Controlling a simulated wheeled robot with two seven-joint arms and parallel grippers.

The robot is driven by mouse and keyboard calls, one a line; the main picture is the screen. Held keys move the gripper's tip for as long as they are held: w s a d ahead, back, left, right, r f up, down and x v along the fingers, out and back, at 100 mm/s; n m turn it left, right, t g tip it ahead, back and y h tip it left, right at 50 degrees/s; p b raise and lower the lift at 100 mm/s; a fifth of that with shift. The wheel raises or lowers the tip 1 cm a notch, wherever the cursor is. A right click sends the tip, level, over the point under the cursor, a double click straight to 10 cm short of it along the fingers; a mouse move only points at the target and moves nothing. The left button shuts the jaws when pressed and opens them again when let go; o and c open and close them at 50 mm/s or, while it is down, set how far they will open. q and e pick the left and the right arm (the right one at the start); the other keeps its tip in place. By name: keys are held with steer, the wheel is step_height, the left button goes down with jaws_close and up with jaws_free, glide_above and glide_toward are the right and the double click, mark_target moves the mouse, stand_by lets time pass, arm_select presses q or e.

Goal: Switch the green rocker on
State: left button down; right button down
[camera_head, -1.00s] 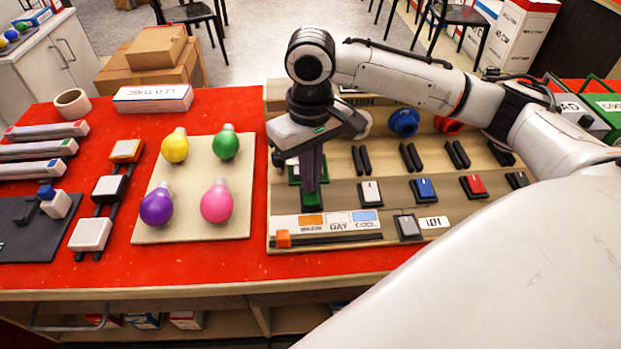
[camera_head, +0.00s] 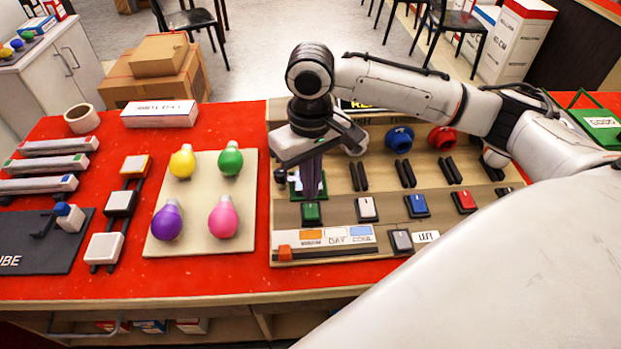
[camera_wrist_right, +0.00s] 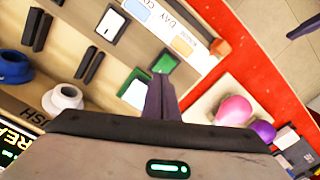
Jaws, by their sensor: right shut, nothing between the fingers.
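The green rocker (camera_head: 311,212) sits at the left end of a row of rockers on the wooden board (camera_head: 340,187). It also shows in the right wrist view (camera_wrist_right: 164,63), just beyond the fingertips. I cannot tell which way it is tipped. My right gripper (camera_head: 312,190) points down, shut and empty, over the board just behind the green rocker. My left gripper is out of view.
White (camera_head: 367,209), blue (camera_head: 417,205) and red (camera_head: 464,201) rockers continue the row to the right. A warm/day/cool slider (camera_head: 285,252) and a grey rocker (camera_head: 401,241) lie in front. Coloured bulbs stand on a pale board (camera_head: 195,205) to the left.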

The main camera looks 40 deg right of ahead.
mark_target(311, 207)
steer(key=shift+r+p, duration=0.65)
steer(key=shift+r, duration=0.05)
step_height(311, 207, up, 2)
steer(key=shift+r, duration=0.1)
